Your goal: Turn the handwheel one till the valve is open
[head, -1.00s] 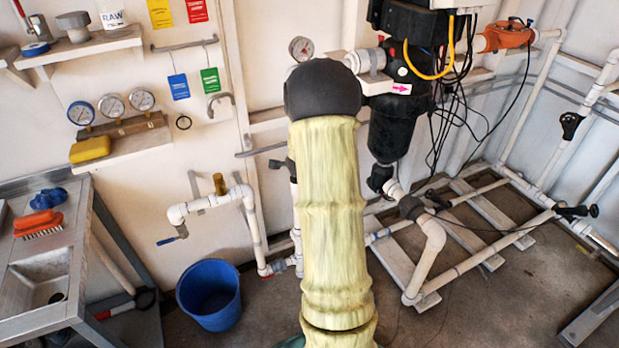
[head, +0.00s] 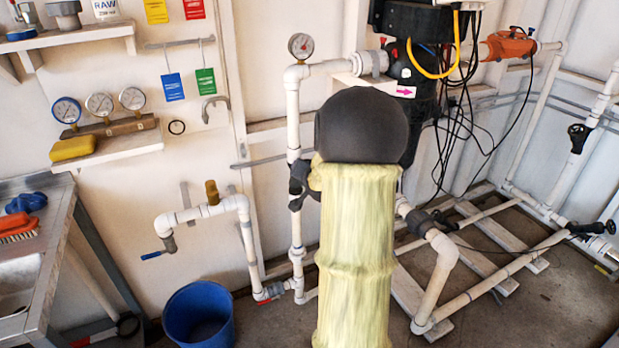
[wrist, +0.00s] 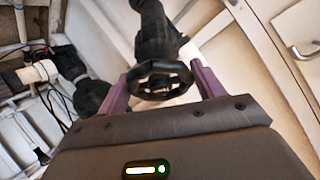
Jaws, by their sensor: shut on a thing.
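A black handwheel (wrist: 160,82) on a dark valve body (wrist: 158,30) shows in the wrist view, between the two purple fingers of my gripper (wrist: 162,88). The fingers are at opposite sides of its rim, and my gripper is shut on it. In the head view the dark valve (head: 297,183) sits on the white upright pipe below the round gauge. My arm hides part of it, and my gripper is hidden there. How far the valve is turned cannot be told.
A blue bucket (head: 199,316) stands on the floor left of my arm. The black reactor housing (head: 412,60) with hanging cables is behind my arm at right. White floor pipes (head: 470,285) run over slats. A steel sink bench (head: 40,260) is at the left.

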